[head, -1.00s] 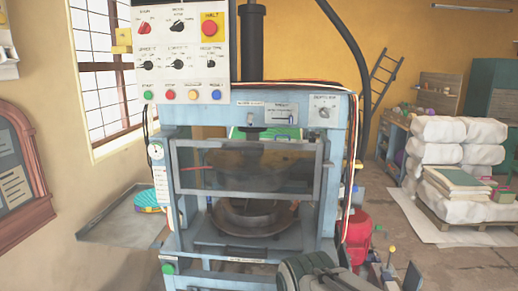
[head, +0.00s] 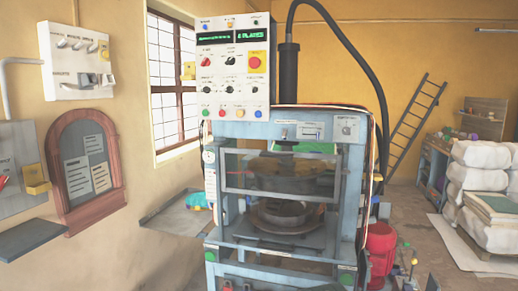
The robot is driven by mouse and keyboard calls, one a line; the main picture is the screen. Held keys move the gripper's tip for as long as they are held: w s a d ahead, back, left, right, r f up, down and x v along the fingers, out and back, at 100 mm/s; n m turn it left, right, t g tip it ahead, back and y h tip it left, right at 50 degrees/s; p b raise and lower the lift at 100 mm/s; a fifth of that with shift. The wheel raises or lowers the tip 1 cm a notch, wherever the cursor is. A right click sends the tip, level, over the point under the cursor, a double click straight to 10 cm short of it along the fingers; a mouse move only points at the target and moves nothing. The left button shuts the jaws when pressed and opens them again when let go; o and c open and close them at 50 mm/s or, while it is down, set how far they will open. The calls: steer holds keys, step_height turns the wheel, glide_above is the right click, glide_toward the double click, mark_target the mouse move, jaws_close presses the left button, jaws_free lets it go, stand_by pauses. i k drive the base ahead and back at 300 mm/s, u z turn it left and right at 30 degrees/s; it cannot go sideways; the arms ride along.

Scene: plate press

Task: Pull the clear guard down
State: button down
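The clear guard (head: 279,190) is a see-through panel in a grey frame on the front of the blue plate press (head: 283,130). It covers the upper part of the press opening. Below its lower bar the opening is uncovered, and a round brown plate or die (head: 288,216) sits on the press bed inside. The upper round part of the press shows dimly through the panel. My gripper is not in view, apart from perhaps a small dark piece at the bottom edge that I cannot make out.
A control panel (head: 234,70) with a red stop button stands at the upper left of the press. A metal side tray (head: 180,222) juts out at left. A red rounded object (head: 381,243) stands right of the press. White sacks (head: 475,180) are stacked at right.

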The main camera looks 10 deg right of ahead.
mark_target(277, 177)
steer(key=u, duration=0.75)
steer(key=i, duration=1.15)
steer(key=z, duration=0.2)
